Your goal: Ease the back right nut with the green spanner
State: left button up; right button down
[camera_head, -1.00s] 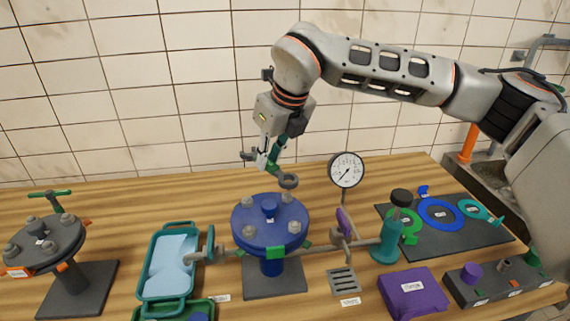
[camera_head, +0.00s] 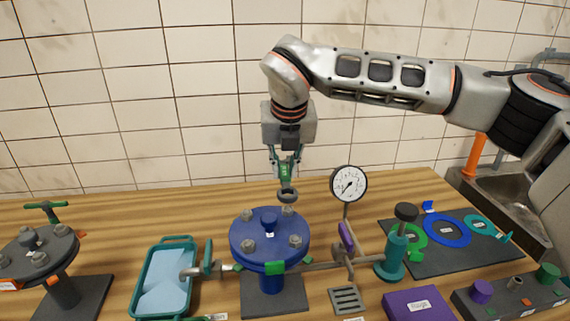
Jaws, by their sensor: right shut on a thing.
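My right gripper (camera_head: 285,164) is shut on the green spanner (camera_head: 286,172) and points down behind the blue flange. The spanner hangs down, its dark ring end (camera_head: 287,196) just above the back right nut (camera_head: 287,211). A small gap seems to remain, but I cannot tell for sure. My left gripper is not in view.
A pressure gauge (camera_head: 348,184) stands right of the flange, near a teal hand pump (camera_head: 394,254). A teal tray (camera_head: 141,280) lies left. A second, grey flange (camera_head: 37,252) stands far left. A dark mat (camera_head: 462,263) holds coloured rings. Tiled wall is behind.

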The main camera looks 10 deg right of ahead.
jog(key=shift+f+b, duration=0.4)
jog(key=shift+f, duration=0.6)
jog(key=shift+f, duration=0.15)
jog(key=shift+f+b, duration=0.35)
jog(key=shift+b, duration=0.05)
jog(key=shift+f, duration=0.35)
jog(key=shift+f+b, duration=0.25)
jog(key=shift+b, duration=0.1)
jog(key=shift+a, duration=0.1)
jog(key=a+n+y, duration=0.1)
jog(key=n, duration=0.2)
jog(key=s+a+n+g+y+p, duration=0.1)
jog(key=a+n, duration=0.1)
jog(key=n, duration=0.1)
jog(key=s+a+n+y+p, duration=0.1)
jog(key=a+n, duration=0.1)
jog(key=n, duration=0.1)
jog(key=shift+n+y, duration=0.3)
